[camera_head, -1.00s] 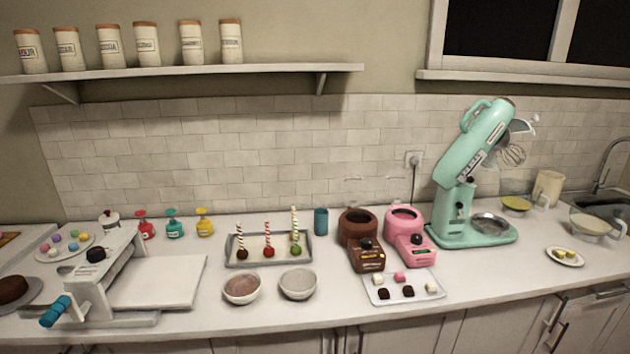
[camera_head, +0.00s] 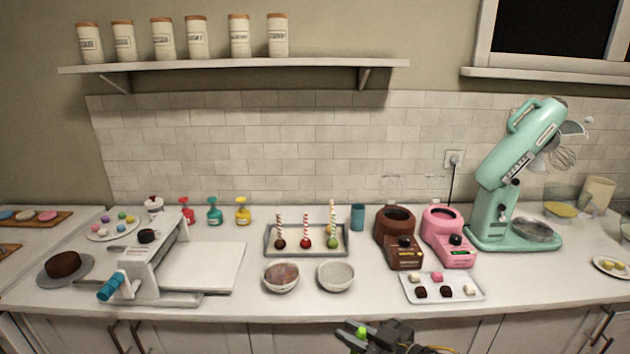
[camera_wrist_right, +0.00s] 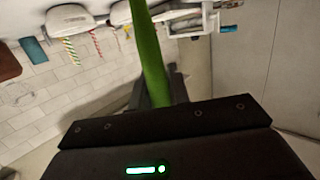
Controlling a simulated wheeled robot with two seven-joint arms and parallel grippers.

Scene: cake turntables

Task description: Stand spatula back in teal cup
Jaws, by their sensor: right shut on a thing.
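The teal cup (camera_head: 357,217) stands upright at the back of the counter, between the tray of striped sticks and the brown machine. The right wrist view shows it too (camera_wrist_right: 35,50), upside down at the left. My right gripper (camera_head: 378,338) is at the bottom edge of the head view, in front of the counter and well apart from the cup. It is shut on a long green piece, which looks like the spatula (camera_wrist_right: 149,55). Only a small green end shows in the head view. The far end is cut off in the wrist view. My left gripper is not seen.
Two bowls (camera_head: 336,275) and a tray of sweets (camera_head: 443,287) lie toward the front. The stick tray (camera_head: 270,252) is left of the cup; the brown machine (camera_head: 405,257) and pink machine (camera_head: 457,254) are right. A strip of clear counter lies before the cup.

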